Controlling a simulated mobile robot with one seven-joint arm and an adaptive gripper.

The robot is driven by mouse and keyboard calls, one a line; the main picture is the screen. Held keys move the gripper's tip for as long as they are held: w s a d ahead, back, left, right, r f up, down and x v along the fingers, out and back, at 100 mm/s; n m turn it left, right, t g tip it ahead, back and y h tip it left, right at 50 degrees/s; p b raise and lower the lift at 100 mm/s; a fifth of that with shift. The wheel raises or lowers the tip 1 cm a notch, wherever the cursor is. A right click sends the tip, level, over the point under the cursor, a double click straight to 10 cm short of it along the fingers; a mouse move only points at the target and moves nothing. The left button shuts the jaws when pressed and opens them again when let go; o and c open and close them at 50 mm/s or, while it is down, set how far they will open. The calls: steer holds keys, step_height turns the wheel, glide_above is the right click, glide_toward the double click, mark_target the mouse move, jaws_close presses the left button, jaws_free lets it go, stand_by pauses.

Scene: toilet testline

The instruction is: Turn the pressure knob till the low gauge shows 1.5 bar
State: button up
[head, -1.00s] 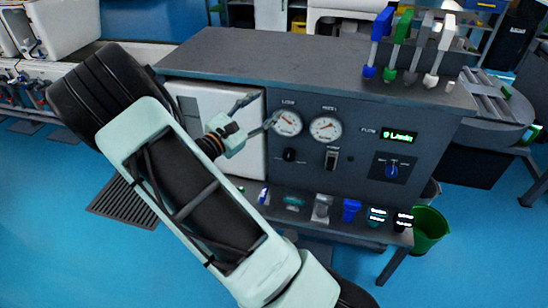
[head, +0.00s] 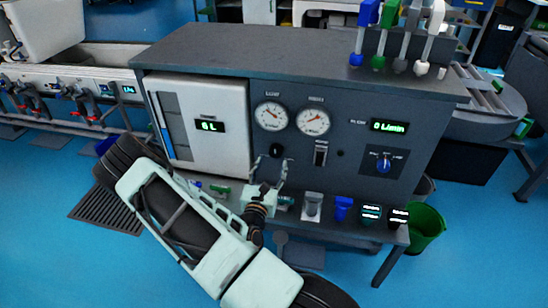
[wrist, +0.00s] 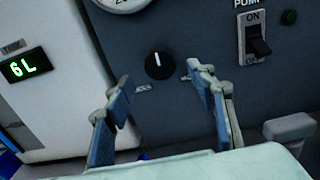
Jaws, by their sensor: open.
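The black pressure knob (head: 276,150) sits on the dark panel below the left, low gauge (head: 271,116). In the wrist view the knob (wrist: 159,66) has a white mark pointing about straight up. My gripper (head: 270,168) is open just below and in front of the knob. In the wrist view its two fingers (wrist: 160,95) stand apart on either side below the knob, with nothing between them. The low gauge's needle points to the upper left, but its numbers are too small to read. Only the gauge's lower edge (wrist: 122,3) shows in the wrist view.
The second gauge (head: 312,121) and the pump switch (head: 320,153) are right of the knob. A white panel with a "6 L" display (head: 210,126) is to the left. A shelf with several coloured fittings (head: 342,208) runs below. A blue selector knob (head: 383,162) is farther right.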

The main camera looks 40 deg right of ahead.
mark_target(275, 154)
steer(key=b+x, duration=0.1)
steer(key=x, duration=0.4)
steer(key=shift+w+d, duration=0.3)
steer(key=shift+c, duration=0.5)
steer(key=c, duration=1.1)
